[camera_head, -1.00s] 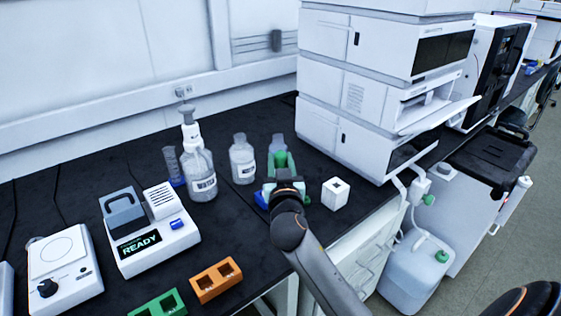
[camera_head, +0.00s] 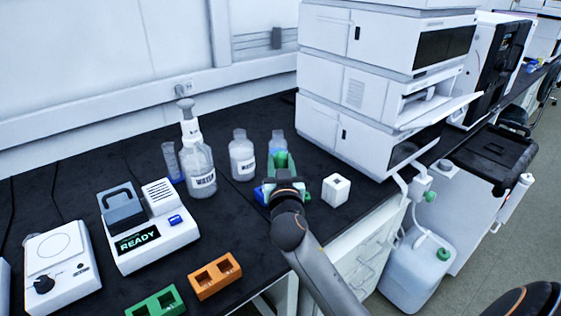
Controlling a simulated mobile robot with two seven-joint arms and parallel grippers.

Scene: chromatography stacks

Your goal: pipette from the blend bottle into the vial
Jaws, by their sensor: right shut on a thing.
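My right gripper (camera_head: 284,184) points away from me over the bench, seen from behind. It is shut on a green thing (camera_head: 280,162) that stands up beyond the wrist. The wrist hides much of the held thing, so I cannot tell its full shape. A small clear bottle (camera_head: 278,138) with a bluish tint stands just behind the green thing. A larger clear bottle (camera_head: 242,158) with a white label stands to its left. Which one is the blend bottle I cannot read. No vial can be made out clearly. My left gripper is not in view.
A wash bottle (camera_head: 198,165) labelled WATER and a bluish cylinder (camera_head: 172,161) stand further left. A white block (camera_head: 336,190) with a hole is close right of the gripper. The instrument stack (camera_head: 345,92) rises behind. Orange (camera_head: 214,277) and green (camera_head: 156,302) racks lie in front.

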